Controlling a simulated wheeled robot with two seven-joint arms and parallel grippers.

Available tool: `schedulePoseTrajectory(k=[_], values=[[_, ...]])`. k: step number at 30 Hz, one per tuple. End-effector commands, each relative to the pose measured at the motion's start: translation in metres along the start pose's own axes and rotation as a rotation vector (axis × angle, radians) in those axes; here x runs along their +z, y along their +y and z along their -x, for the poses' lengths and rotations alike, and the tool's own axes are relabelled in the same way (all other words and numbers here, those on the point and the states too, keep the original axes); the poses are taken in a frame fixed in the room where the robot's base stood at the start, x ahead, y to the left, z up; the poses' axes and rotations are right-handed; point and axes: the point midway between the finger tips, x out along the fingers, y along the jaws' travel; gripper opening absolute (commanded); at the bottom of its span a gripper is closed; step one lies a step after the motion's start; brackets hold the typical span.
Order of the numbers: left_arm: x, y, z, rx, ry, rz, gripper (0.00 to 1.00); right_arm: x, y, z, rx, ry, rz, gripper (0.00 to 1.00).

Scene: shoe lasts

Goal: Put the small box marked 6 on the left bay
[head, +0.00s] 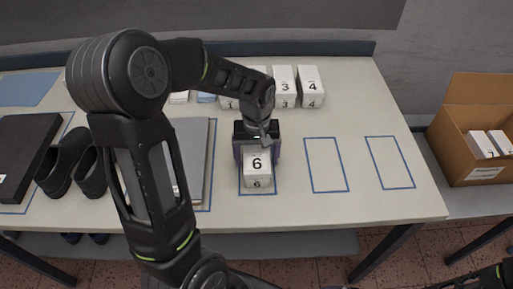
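The small white box marked 6 (257,171) is in the head view, within the leftmost of three blue-outlined bays (241,191) on the table's right half. Its near face is just inside the front line. I cannot tell whether it rests fully on the table. My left gripper (257,148) is over the far end of the box, with dark fingers at its left and right sides. Whether they press on it is not clear. The far end of the box is hidden by the gripper. Only part of my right arm (480,280) shows at the bottom right corner; its gripper is not visible.
The middle bay (326,166) and right bay (390,163) are empty. White boxes marked 3 (284,84) and 4 (310,84) stand at the back. A grey flat case (192,150), dark shoes (66,160) and a black case (22,150) lie left. A cardboard carton (455,145) stands right.

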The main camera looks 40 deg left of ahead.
Motion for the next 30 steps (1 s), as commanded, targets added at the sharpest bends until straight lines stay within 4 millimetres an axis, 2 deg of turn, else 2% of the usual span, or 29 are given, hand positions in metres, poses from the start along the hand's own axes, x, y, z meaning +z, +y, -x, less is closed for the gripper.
schedulePoseTrajectory(k=[5, 19, 24, 30], values=[[-0.001, 0.001, 0.016, 0.002, 0.004, 0.001, 0.85, 0.0, 0.0, -0.001, 0.0, 0.0, 0.0, 1.0], [-0.001, 0.0, 0.106, 0.002, 0.004, 0.0, 0.85, -0.001, 0.003, -0.009, -0.003, 0.003, 0.002, 1.0], [0.0, 0.0, 0.12, 0.001, 0.002, -0.001, 0.85, -0.001, 0.003, -0.01, -0.003, 0.003, 0.003, 1.0], [0.0, 0.0, 0.122, 0.0, 0.0, 0.0, 0.85, -0.001, 0.003, -0.01, -0.003, 0.003, 0.003, 1.0]])
